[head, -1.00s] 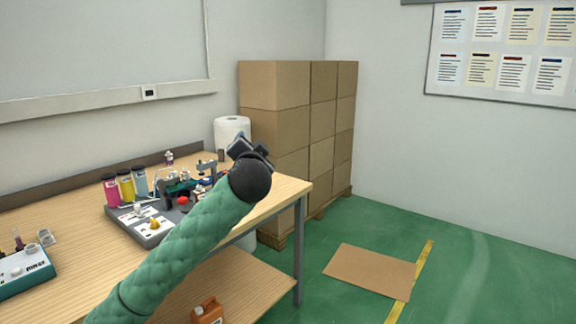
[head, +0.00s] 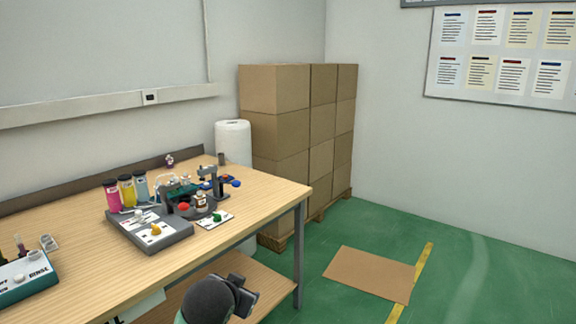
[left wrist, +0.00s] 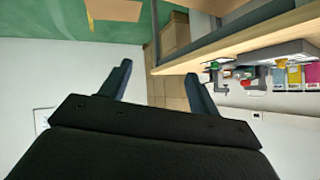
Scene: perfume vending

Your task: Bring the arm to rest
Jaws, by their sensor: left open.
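My left gripper (head: 242,291) is low in the head view, in front of the bench's right part and below its top. In the left wrist view my left gripper (left wrist: 160,76) has its two fingers spread, with nothing between them. The dosing station (head: 170,232) stands on the wooden bench (head: 90,258), away from the gripper, with a small bottle (head: 201,200) in its middle. My right gripper is in neither view.
Magenta (head: 112,195), yellow (head: 127,190) and blue (head: 140,186) bottles stand behind the station. A teal-edged device (head: 28,277) sits at the bench's left. Stacked cartons (head: 275,130) stand beyond the bench. The green floor (head: 490,270) at right is mostly open, with a flat cardboard sheet (head: 370,273).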

